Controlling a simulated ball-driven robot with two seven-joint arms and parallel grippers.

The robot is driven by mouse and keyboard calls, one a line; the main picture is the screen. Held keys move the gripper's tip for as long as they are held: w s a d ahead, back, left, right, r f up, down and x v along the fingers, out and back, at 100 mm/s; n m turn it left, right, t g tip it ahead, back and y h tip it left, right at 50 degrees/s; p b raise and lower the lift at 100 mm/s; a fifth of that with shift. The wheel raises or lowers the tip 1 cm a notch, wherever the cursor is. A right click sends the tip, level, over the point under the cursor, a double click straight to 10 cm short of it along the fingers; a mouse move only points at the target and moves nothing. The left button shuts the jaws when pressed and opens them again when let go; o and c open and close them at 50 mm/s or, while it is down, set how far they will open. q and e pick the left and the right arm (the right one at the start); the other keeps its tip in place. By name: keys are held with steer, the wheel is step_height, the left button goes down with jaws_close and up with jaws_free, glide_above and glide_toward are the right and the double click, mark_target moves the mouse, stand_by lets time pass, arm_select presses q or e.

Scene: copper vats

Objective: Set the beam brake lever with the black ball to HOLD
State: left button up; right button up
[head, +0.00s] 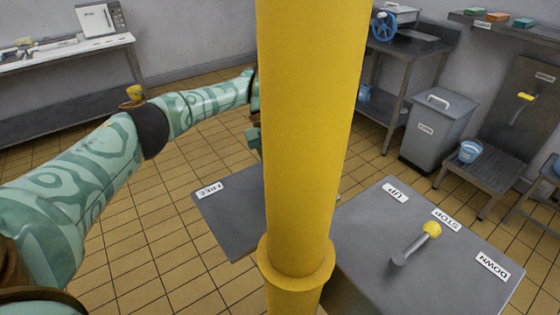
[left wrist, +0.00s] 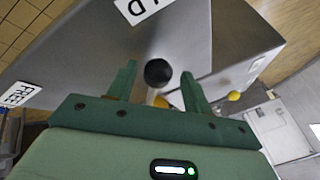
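The black ball (left wrist: 158,73) of the beam brake lever shows in the left wrist view, with a short pale part of its shaft below it. My left gripper (left wrist: 159,77) is open, with one green finger on each side of the ball. I cannot tell whether either finger touches it. A partly cut-off label ending in "LD" (left wrist: 138,8) is above the ball, and the FREE label (left wrist: 17,94) is far left. In the head view, the yellow column hides the black ball and most of my left gripper. My right gripper is in neither view.
The thick yellow column (head: 305,130) stands in the middle of the head view. Right of it is a grey box (head: 375,235) with a yellow-ball lever (head: 431,230) and UP, STOP and DOWN labels. The brake panel (head: 228,225) with FREE is left of the column.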

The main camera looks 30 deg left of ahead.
arm_select(q)
steer(key=b+v, duration=0.1)
steer(key=v, duration=1.1)
steer(key=shift+b, duration=0.4)
